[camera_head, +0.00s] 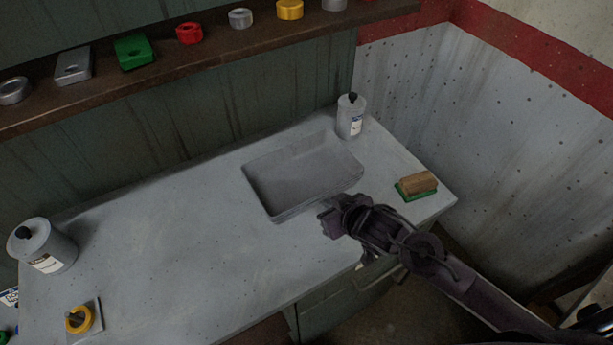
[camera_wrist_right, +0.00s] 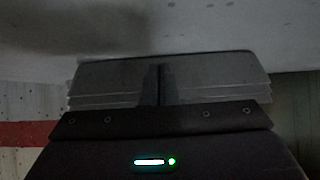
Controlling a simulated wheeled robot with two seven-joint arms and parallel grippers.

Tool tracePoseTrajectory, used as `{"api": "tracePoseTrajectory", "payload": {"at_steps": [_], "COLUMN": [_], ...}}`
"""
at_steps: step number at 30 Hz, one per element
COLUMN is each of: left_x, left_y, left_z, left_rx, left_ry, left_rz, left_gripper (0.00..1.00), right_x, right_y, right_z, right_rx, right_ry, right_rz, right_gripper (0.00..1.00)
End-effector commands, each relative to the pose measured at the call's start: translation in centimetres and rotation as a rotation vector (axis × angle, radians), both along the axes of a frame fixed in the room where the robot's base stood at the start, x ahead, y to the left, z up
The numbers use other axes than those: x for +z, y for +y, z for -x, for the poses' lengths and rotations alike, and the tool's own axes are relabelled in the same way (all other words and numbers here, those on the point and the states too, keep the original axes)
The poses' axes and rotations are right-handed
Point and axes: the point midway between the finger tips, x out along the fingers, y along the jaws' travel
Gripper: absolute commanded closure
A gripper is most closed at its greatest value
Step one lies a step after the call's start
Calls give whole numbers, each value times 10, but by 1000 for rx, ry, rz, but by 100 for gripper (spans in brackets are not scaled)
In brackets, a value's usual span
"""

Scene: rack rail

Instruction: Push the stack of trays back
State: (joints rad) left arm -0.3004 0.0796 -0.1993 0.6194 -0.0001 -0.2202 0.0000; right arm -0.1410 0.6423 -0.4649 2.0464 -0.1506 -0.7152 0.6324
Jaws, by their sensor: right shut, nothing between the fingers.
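The stack of grey trays (camera_head: 302,174) sits on the light worktop, toward its back right. The top tray is empty. In the right wrist view the stack (camera_wrist_right: 215,80) shows several layered edges straight ahead of the fingers. My right gripper (camera_head: 330,217) is at the front right corner area of the stack, low near the worktop. Its fingers (camera_wrist_right: 160,84) are shut together with nothing between them and point at the stack's side. I cannot tell whether they touch it. My left gripper is not in view.
A white bottle (camera_head: 351,116) stands behind the stack's right corner. A larger canister (camera_head: 42,246) and a yellow-topped piece (camera_head: 81,319) are at left. A shelf (camera_head: 215,52) runs along the back wall. The worktop's left middle is clear.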

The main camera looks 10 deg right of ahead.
Motion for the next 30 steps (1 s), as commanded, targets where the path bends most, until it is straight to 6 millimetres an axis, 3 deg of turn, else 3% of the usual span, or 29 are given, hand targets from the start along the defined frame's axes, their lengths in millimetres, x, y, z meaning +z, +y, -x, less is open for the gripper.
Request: {"api": "tracePoseTrajectory", "payload": {"at_steps": [30], "left_x": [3], "left_y": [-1], "left_z": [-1], "left_rx": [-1], "left_ry": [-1], "left_rz": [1], "left_gripper": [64], "right_x": [1], "right_y": [27], "right_z": [-68], "right_rx": [0], "right_ry": [-1], "right_rz": [-2], "right_gripper": [100]}}
